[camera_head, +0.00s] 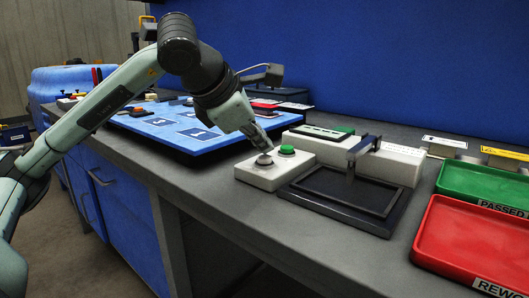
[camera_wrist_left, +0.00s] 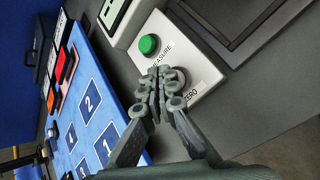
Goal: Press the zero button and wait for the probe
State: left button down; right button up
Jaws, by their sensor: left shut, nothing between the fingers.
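A white button box (camera_head: 265,178) sits on the grey counter; it also shows in the left wrist view (camera_wrist_left: 200,72). It carries a green button (camera_head: 287,150), beside the word MEASURE in the wrist view (camera_wrist_left: 149,44), and a grey zero button (camera_head: 264,159), beside the word ZERO. My left gripper (camera_head: 266,147) is shut and empty, pointing down with its tips right over the zero button. In the wrist view its fingertips (camera_wrist_left: 168,88) partly hide that button; I cannot tell whether they touch it. The probe (camera_head: 351,165) hangs from a bracket above a dark framed plate (camera_head: 340,205). My right gripper is not in view.
A white unit with a green-edged display (camera_head: 322,132) stands behind the plate. A green PASSED tray (camera_head: 485,184) and a red REWORK tray (camera_head: 470,245) lie at the right. A blue numbered mat (camera_head: 180,127) lies left of the box. The front counter strip is clear.

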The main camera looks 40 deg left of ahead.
pick_arm(q)
jog(key=shift+r, duration=0.4)
